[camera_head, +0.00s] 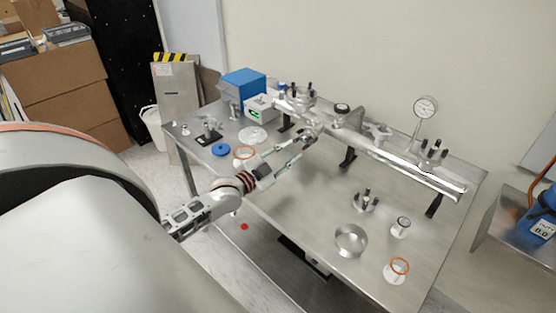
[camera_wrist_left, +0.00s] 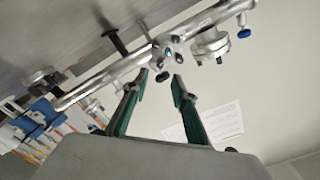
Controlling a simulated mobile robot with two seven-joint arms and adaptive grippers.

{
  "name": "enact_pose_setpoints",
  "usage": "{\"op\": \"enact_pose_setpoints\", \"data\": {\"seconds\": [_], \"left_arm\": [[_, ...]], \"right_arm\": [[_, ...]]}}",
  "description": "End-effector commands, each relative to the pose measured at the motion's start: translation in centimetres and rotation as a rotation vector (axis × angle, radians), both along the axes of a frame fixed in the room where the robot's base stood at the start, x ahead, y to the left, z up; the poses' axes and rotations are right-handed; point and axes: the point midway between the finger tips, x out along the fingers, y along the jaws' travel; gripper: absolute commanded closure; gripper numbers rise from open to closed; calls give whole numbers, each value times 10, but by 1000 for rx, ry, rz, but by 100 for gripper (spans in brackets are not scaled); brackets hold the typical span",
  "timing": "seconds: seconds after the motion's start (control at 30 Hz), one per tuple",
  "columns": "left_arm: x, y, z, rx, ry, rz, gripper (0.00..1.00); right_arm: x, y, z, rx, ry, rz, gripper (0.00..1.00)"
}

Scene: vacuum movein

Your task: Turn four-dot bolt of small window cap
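A long shiny metal tube assembly (camera_head: 385,150) runs across the back of the table on dark supports. A small fitting with dark bolt heads (camera_wrist_left: 167,56), seemingly the small window cap, is on the tube in the left wrist view. The dots on its bolts are too small to read. My left gripper (camera_head: 300,142) reaches to the tube's left part in the head view. Its two green-sided fingers (camera_wrist_left: 161,76) are apart, with nothing gripped, and point at the fitting. I cannot tell if they touch it. My right gripper is not in view.
A flange with bolts (camera_head: 364,202), a metal ring (camera_head: 351,240) and an orange-ringed piece (camera_head: 397,270) lie on the table's right front. A dial gauge (camera_head: 425,108) stands up from the tube. A blue box (camera_head: 242,84) stands at the back left. The table's middle is clear.

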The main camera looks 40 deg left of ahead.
Motion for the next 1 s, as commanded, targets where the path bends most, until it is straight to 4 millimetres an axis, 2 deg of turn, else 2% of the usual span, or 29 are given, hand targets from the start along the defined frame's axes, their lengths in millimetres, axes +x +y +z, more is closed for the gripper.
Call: {"op": "enact_pose_setpoints", "data": {"seconds": [0.1,0.37,1.0], "left_arm": [[-22,2,-1,1,3,0,73],[-50,4,0,1,1,1,73],[-55,5,0,1,0,0,73]], "right_arm": [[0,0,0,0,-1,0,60],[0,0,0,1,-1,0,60],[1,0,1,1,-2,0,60]]}}
